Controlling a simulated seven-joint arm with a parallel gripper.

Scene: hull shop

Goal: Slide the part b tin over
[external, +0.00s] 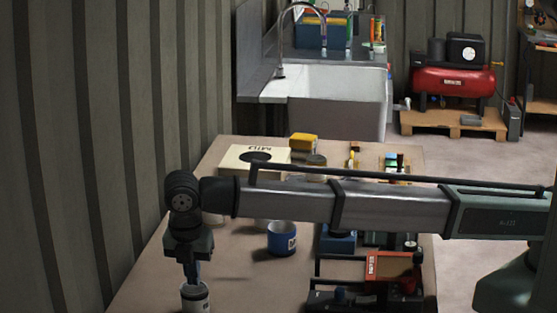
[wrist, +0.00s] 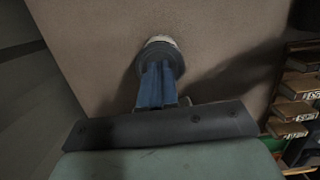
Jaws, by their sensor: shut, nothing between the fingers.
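A pale tin with a dark band (external: 195,302) stands near the front left of the bench, cut off by the lower picture edge. My gripper (external: 193,281) points down at its top, with the blue fingers together and empty. In the wrist view the fingers (wrist: 160,70) overlap a round dark tin top with a pale edge (wrist: 161,41). I cannot tell whether they touch it or reach inside. I cannot read which tin is part b.
A pale box with a dark round opening (external: 238,159) stands at the back of the bench (external: 238,283). A dark rack with red-orange parts (external: 392,266) is at the right. The bench around the pale tin looks clear. A corrugated wall (external: 90,120) rises at the left.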

